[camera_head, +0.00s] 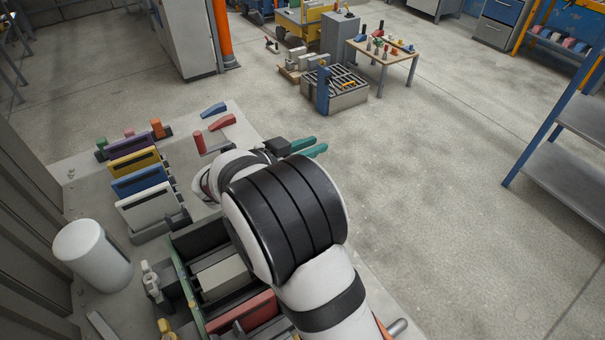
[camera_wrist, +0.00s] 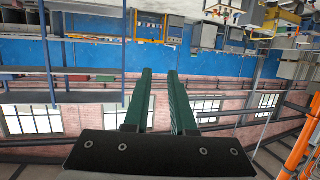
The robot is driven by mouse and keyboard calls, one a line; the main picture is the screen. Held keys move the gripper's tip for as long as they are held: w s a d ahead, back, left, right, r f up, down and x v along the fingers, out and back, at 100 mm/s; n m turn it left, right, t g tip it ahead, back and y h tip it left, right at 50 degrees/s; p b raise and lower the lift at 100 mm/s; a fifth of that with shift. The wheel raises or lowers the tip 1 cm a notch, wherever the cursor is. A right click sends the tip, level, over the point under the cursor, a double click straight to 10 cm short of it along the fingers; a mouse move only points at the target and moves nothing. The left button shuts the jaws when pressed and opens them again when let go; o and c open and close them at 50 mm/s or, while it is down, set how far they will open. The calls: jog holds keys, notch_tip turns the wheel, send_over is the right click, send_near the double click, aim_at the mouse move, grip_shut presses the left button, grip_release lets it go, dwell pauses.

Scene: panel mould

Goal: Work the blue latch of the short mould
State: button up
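My gripper (camera_head: 318,146) reaches past the right edge of the workbench in the head view, with its teal fingers pointing right over the floor. In the wrist view my gripper (camera_wrist: 160,72) has its two fingers apart with nothing between them. A green-walled mould (camera_head: 184,276) stands at the near side of the bench, partly hidden by my arm. I cannot tell whether it is the short mould. A small blue wedge-shaped piece (camera_head: 213,109) lies at the bench's far end, but I cannot tell whether it is a latch. No blue latch is clearly seen on a mould.
White (camera_head: 147,207), blue (camera_head: 139,180) and yellow (camera_head: 131,161) panels stand in a row on the bench. A white cylinder (camera_head: 93,254) stands at left. A red upright piece (camera_head: 198,143) and a red wedge (camera_head: 222,122) are near the far end.

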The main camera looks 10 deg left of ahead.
jog(key=w+y, duration=0.1)
jog(key=w, duration=0.1)
jog(key=w+a+n+y, duration=0.1)
jog(key=w, duration=0.1)
jog(key=w+a+f+n+y, duration=0.1)
jog(key=w, duration=0.1)
jog(key=shift+w+y, duration=0.1)
jog(key=shift+y, duration=0.3)
jog(key=shift+c, duration=1.2)
jog(key=w+a+n+y, duration=0.1)
jog(key=y, duration=0.1)
jog(key=w+a+n+g+y, duration=0.1)
jog(key=w+n+y, duration=0.1)
jog(key=w+a+f+n+y, duration=0.1)
jog(key=w+a+n+y, duration=0.1)
jog(key=y, duration=0.1)
grip_shut()
jog(key=s+d+n+g+y, duration=0.5)
jog(key=s+d+n+g, duration=0.4)
jog(key=s+d+g, duration=0.25)
jog(key=s+a+f, duration=0.4)
jog(key=a+f, duration=0.2)
jog(key=a, duration=0.3)
jog(key=shift+a+n+g, duration=0.35)
jog(key=shift+n+g, duration=0.05)
jog(key=shift+g, duration=0.05)
jog(key=shift+f, duration=0.1)
